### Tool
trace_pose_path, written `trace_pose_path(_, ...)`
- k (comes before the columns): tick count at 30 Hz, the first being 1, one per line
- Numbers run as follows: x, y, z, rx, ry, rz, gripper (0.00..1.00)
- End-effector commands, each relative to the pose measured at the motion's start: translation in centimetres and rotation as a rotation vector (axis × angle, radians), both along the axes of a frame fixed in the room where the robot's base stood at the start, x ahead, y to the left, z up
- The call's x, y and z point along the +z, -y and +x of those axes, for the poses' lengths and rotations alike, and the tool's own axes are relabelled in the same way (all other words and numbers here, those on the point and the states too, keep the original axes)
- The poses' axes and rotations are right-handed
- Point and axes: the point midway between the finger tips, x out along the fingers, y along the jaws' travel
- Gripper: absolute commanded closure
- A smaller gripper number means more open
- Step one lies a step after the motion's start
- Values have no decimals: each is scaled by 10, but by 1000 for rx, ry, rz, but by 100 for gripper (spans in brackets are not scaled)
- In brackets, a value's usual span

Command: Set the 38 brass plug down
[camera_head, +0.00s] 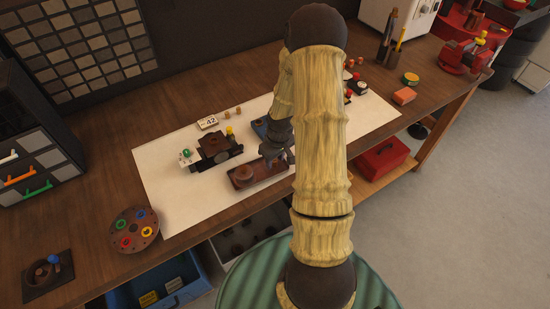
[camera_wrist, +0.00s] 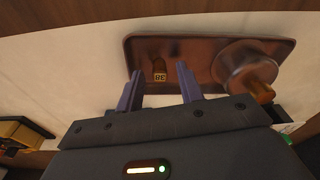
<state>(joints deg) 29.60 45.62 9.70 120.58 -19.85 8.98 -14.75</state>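My gripper (camera_wrist: 160,68) is open, with one dark finger on each side of the plug. A gap shows between the plug and each finger. In the head view my gripper (camera_head: 276,156) is low over the tray (camera_head: 266,178), and the plug is hidden there. A round brass-brown holder (camera_wrist: 240,64) stands at the tray's other end, with a second brownish piece (camera_wrist: 262,92) on it.
A pale mat (camera_head: 170,205) lies under the tray. A dark brown block device (camera_head: 214,146) and a "42" card (camera_head: 208,122) with small brown pieces (camera_head: 232,112) are close by. A round palette (camera_head: 134,229) sits at the front left. The mat's front left is clear.

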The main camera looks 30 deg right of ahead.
Motion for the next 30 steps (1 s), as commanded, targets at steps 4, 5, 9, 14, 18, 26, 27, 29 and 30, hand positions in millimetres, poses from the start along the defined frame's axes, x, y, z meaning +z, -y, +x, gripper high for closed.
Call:
trace_pose_path(4,0,0,0,0,0,0,63)
trace_pose_path(5,0,0,0,0,0,0,63)
trace_pose_path(9,4,0,0,0,0,0,63)
trace_pose_path(14,16,1,0,-1,4,0,63)
trace_pose_path(18,36,1,-4,-2,3,-1,63)
trace_pose_path(26,81,3,-8,-3,4,-2,63)
trace_pose_path(27,88,3,-9,-2,4,-2,63)
trace_pose_path(29,98,3,-11,-3,3,-2,63)
trace_pose_path(30,104,4,-11,-3,3,-2,63)
